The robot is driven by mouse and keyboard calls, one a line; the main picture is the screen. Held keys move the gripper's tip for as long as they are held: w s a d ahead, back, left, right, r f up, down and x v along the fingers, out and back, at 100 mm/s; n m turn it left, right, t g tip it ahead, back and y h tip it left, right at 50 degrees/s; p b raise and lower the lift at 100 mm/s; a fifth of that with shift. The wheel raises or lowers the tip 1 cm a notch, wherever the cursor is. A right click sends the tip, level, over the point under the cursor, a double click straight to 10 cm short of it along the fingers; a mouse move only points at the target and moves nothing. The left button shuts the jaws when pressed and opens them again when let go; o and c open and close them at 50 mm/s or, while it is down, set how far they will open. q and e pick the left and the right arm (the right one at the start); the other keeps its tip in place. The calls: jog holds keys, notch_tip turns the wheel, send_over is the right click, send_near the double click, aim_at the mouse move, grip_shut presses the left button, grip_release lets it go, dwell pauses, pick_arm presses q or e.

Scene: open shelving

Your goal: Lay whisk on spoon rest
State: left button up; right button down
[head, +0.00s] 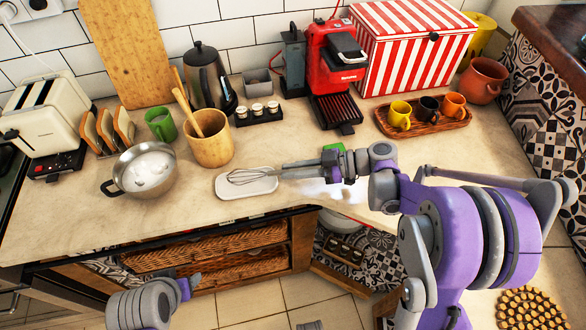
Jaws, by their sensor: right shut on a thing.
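The whisk (247,176) has a wire head that lies over the white spoon rest (231,190) on the counter in the head view. I cannot tell whether the wires touch the rest. My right gripper (288,170) comes in from the right, just beside the rest, and is shut on the whisk; its fingers hide much of the handle. My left gripper (192,284) is low in the picture, in front of the counter and away from the whisk. Its jaw opening cannot be made out.
A wooden utensil crock (211,147) and a metal pot (146,178) stand behind and left of the rest. A red coffee machine (335,60) and a wooden tray with cups (440,125) stand farther back. The counter in front of the pot is clear.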

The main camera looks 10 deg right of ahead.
aim_at(321, 167)
jog(key=c, duration=0.7)
grip_release()
jog(key=v, duration=1)
jog(key=shift+s+d+r, duration=0.1)
jog(key=shift+d, duration=0.3)
